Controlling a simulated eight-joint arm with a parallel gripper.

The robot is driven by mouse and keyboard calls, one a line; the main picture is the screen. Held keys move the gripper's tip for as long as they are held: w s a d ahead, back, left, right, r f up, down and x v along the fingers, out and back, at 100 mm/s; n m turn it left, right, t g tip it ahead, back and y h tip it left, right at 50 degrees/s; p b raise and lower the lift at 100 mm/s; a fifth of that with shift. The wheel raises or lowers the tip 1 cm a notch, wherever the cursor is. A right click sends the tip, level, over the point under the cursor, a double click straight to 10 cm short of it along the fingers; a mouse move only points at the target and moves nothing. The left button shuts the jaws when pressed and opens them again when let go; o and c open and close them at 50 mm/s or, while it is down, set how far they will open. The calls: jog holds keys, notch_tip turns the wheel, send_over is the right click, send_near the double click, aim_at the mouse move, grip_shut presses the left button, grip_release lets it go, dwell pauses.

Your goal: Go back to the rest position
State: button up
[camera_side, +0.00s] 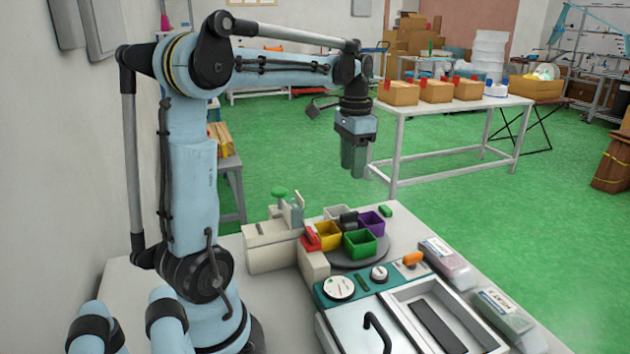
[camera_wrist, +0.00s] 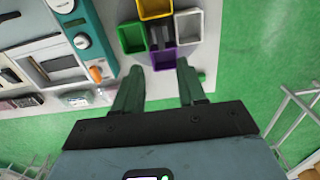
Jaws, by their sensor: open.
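My gripper (camera_side: 353,160) hangs from the arm with its green fingers pointing down, high above the back of the work table. In the wrist view my gripper (camera_wrist: 156,82) shows two green fingers spread apart with nothing between them. Below it, a round dark turntable (camera_side: 372,259) carries coloured bins: a yellow bin (camera_side: 327,236), a green bin (camera_side: 360,243), a purple bin (camera_side: 372,222) and a white bin (camera_side: 337,212). The gripper is well clear of them all.
A teal machine (camera_side: 339,288) with dials and a lidded tray fills the front right of the table. Clear boxes (camera_side: 448,262) lie along the right edge. A white table (camera_side: 440,125) with cardboard boxes stands behind. The air around my gripper is free.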

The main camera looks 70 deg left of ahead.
jog(key=s+d+f+t, duration=0.2)
jog(key=d+t, duration=0.1)
jog(key=d, duration=0.7)
jog(key=s+d+f+t, duration=0.2)
jog(key=d+f+t, duration=0.1)
jog(key=d, duration=0.7)
jog(key=shift+s+d+f+t, duration=0.15)
jog(key=shift+s+d+t, duration=0.15)
jog(key=shift+t, duration=0.3)
